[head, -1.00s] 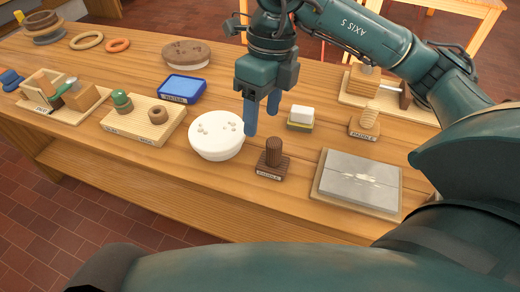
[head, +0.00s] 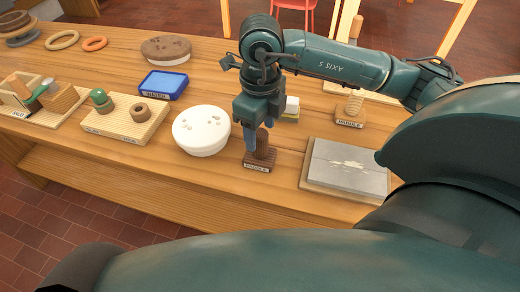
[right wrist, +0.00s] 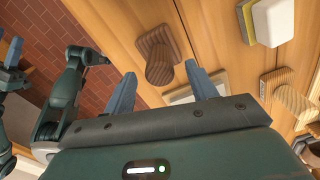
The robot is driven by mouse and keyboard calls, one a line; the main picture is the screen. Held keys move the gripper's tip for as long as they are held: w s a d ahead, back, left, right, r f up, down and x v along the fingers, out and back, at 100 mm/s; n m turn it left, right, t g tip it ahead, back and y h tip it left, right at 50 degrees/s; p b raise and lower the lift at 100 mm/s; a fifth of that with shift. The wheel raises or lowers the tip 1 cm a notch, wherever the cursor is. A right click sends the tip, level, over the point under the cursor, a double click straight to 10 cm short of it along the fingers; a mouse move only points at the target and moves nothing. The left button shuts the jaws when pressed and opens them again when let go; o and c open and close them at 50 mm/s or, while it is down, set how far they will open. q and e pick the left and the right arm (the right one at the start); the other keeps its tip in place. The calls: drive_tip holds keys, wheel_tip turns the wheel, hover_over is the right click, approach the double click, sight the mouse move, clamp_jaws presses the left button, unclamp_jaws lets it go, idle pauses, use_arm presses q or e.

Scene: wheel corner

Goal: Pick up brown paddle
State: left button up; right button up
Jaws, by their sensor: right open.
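The brown paddle (head: 263,147) is a dark brown ribbed cylinder standing upright on a small labelled base on the wooden bench. It also shows in the right wrist view (right wrist: 160,66), just beyond my fingertips. My right gripper (head: 259,132) points down at it from above, with its blue fingers apart. One finger partly covers the paddle in the head view. In the wrist view nothing is between the fingers (right wrist: 162,85), and I cannot tell if they touch the paddle. At the left of that view, blue fingers of what looks like my left gripper (right wrist: 14,62) are partly cut off.
A white round tub (head: 202,130) stands close left of the gripper. A grey slab (head: 345,166) lies to the right. A white and yellow block (head: 291,107) and a lighter ribbed paddle (head: 354,104) stand behind. A blue tray (head: 164,85) lies further left.

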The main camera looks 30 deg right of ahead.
drive_tip(key=shift+f, duration=0.95)
clamp_jaws()
